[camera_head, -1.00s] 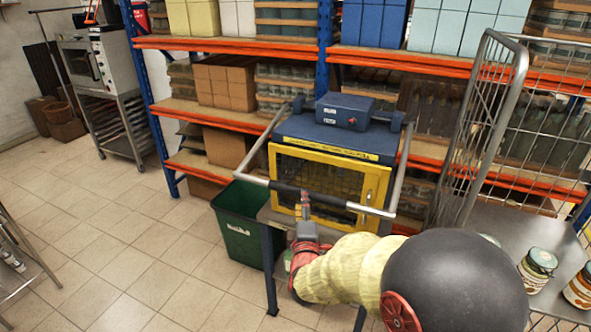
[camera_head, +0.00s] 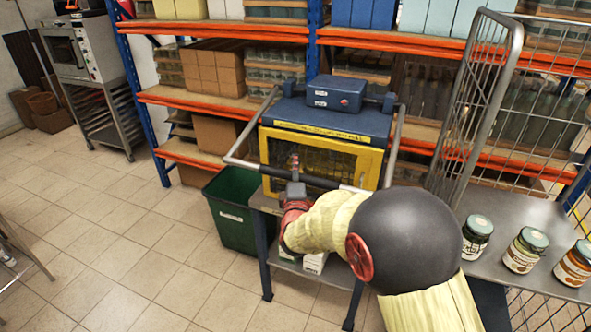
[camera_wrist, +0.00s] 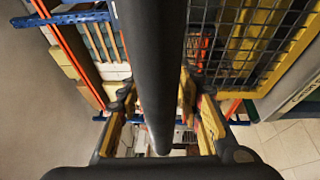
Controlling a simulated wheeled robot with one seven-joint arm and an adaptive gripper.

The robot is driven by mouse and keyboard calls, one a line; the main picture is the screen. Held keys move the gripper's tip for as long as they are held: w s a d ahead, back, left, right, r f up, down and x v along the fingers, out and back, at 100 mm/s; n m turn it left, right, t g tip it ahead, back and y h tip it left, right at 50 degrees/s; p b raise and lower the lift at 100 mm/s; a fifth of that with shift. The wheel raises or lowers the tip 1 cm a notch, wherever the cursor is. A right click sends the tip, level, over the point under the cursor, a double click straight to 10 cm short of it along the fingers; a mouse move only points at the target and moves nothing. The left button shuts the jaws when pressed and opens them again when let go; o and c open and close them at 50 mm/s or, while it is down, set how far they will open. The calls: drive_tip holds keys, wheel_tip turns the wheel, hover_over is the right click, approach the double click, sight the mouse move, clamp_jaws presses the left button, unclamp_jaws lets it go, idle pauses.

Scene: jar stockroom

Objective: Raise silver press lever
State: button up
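The silver press lever (camera_head: 393,146) is a U-shaped bar with a black grip across its front. It hangs low, with the grip in front of the yellow mesh door (camera_head: 350,160) of the blue-topped press (camera_head: 300,110). My gripper (camera_head: 295,166) is at the black grip, its fingertips reaching past it. In the wrist view the black grip (camera_wrist: 152,70) runs between the two fingers of my gripper (camera_wrist: 162,105). The fingers look spread, one on each side, with narrow gaps.
A green bin (camera_head: 232,205) stands left of the press stand. A wire-sided cart (camera_head: 480,110) and a metal table (camera_head: 500,205) with several jars are on the right. Orange-beamed shelves (camera_head: 220,105) stand behind. The tiled floor (camera_head: 130,250) at left is clear.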

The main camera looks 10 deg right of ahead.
drive_tip(key=shift+c, duration=0.3)
clamp_jaws()
idle(0.7)
